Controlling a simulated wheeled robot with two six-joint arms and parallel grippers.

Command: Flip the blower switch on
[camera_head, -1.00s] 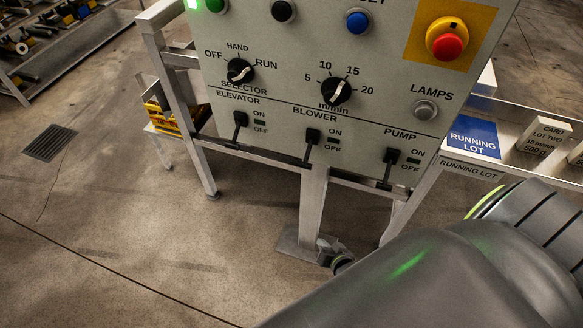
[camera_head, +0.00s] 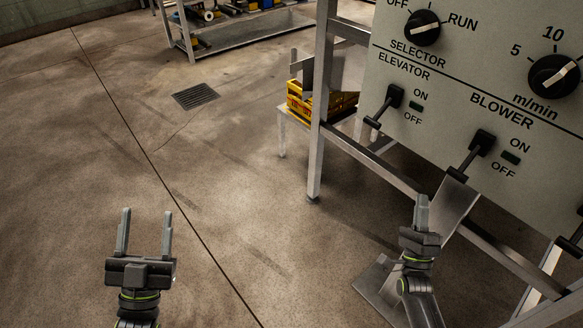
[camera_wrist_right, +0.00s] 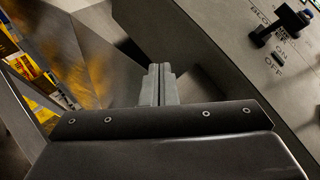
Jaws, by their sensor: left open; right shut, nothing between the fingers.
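The blower switch (camera_head: 481,142) is a black toggle on the grey control panel (camera_head: 440,92), under the BLOWER label. Its lever hangs down, toward the OFF side. The small lamp beside it looks dark. The switch also shows at the upper right in the right wrist view (camera_wrist_right: 287,20). My right gripper (camera_head: 422,208) is shut and empty, below and to the left of the lever and apart from it. Its closed fingertips (camera_wrist_right: 158,75) show in the wrist view. My left gripper (camera_head: 146,228) is open and empty over the floor at the lower left.
The elevator switch (camera_head: 393,96) is up and left of the blower switch, its lever also down. Metal frame legs (camera_head: 316,150) stand below and left of the panel. A small stand with yellow boxes (camera_head: 300,103) is behind. The floor at left is clear.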

